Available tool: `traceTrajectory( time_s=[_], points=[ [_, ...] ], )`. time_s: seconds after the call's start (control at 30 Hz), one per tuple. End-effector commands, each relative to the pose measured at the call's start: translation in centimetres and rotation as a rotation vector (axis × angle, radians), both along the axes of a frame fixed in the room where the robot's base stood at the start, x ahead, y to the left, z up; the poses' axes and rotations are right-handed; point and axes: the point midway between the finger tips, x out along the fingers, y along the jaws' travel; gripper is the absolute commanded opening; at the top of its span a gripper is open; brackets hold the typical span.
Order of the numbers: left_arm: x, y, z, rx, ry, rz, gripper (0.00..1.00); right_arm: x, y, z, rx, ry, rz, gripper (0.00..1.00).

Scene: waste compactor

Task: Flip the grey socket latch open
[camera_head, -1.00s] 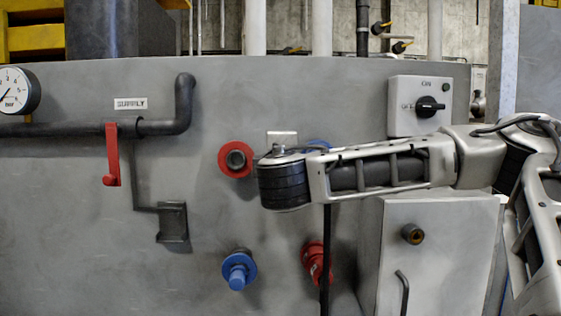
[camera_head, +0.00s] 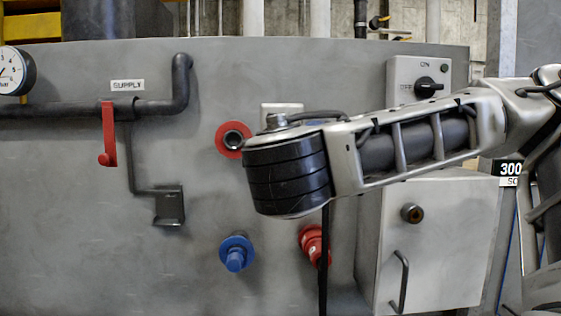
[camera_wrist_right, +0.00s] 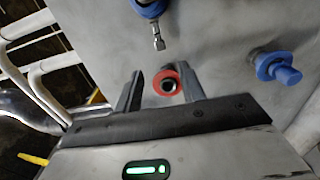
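A red-rimmed round socket (camera_head: 233,140) with a dark bore is on the grey panel; it also shows in the right wrist view (camera_wrist_right: 168,83). My right gripper (camera_wrist_right: 162,76) is open, its two fingers on either side of this socket in the picture, with nothing between them. I cannot tell the remaining distance. A blue fitting with a small metal stem (camera_wrist_right: 157,32) is above in the right wrist view. A pale grey plate (camera_head: 291,109) is partly hidden by my right arm in the head view. No part is clearly recognisable as the grey latch. My left gripper is out of view.
A blue plug (camera_head: 236,253) and a red plug (camera_head: 314,244) stick out below. A grey box with a handle (camera_head: 403,283) and a switch box (camera_head: 417,78) stand at right. A red lever (camera_head: 107,135) hangs from the supply pipe (camera_head: 160,106) at left.

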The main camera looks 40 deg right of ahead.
Motion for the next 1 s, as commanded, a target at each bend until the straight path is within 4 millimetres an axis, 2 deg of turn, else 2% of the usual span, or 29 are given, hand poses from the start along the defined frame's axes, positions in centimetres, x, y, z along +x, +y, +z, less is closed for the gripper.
traceTrajectory(
  time_s=[0.1,0.3,1.0],
  points=[
    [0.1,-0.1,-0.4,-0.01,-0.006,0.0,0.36,-1.7,1.5,-0.2,-0.005,-0.002,0.001,0.4],
    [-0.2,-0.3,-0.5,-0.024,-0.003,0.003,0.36,-3.2,2.8,0.0,-0.001,-0.002,0.0,0.4],
    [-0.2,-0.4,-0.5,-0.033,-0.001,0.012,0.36,-3.5,3.0,0.0,0.001,-0.001,-0.001,0.4]
  ],
)
